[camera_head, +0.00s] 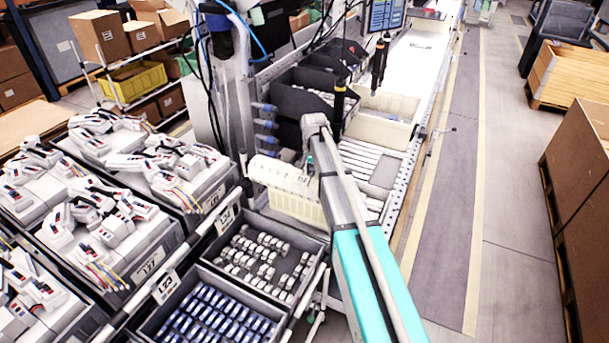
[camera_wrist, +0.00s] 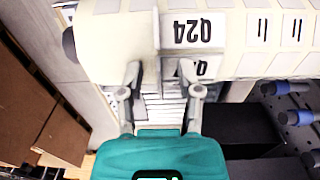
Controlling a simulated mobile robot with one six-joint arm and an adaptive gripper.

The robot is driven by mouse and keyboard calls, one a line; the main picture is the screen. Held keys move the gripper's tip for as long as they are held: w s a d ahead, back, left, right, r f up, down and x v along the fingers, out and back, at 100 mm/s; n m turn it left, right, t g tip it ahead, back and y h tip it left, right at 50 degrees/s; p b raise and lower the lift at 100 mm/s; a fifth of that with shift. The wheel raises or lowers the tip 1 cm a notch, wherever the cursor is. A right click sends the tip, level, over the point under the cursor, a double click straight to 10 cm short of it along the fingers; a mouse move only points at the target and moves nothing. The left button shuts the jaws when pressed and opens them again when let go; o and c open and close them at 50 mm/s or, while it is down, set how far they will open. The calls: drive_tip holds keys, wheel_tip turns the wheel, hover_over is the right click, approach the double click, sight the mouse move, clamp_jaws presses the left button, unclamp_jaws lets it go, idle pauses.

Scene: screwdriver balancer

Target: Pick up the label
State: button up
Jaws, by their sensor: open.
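A cream curved holder (camera_head: 279,172) with white labels along its front stands left of my gripper (camera_head: 313,165) in the head view. In the wrist view the holder (camera_wrist: 110,45) fills the top. A white label (camera_wrist: 193,28) printed Q24 appears upside down on it. A second piece with similar print (camera_wrist: 200,68) shows just below, partly hidden by a finger. My gripper (camera_wrist: 160,72) is open, its two fingers apart and pointing at the holder's lower edge, left of the printed Q24. I cannot tell whether a finger touches the holder.
Blue-tipped pegs (camera_wrist: 285,87) stick out at the right of the wrist view, near a black bin (camera_wrist: 240,130). In the head view, grey crates of parts (camera_head: 262,262) stand below left. A cream bin (camera_head: 385,115) sits behind on the conveyor. The aisle at right (camera_head: 500,200) is clear.

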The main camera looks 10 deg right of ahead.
drive_tip(key=shift+c, duration=0.3)
clamp_jaws()
drive_tip(key=shift+r, duration=0.15)
idle(0.4)
wheel_tip(320, 180, up, 3)
drive_tip(key=p, duration=0.3)
drive_tip(key=s+d+r+p, duration=0.1)
drive_tip(key=s+r+p, duration=0.8)
drive_tip(key=s, duration=0.5)
drive_tip(key=shift+r+p, duration=0.35)
drive_tip(key=shift+p, duration=0.15)
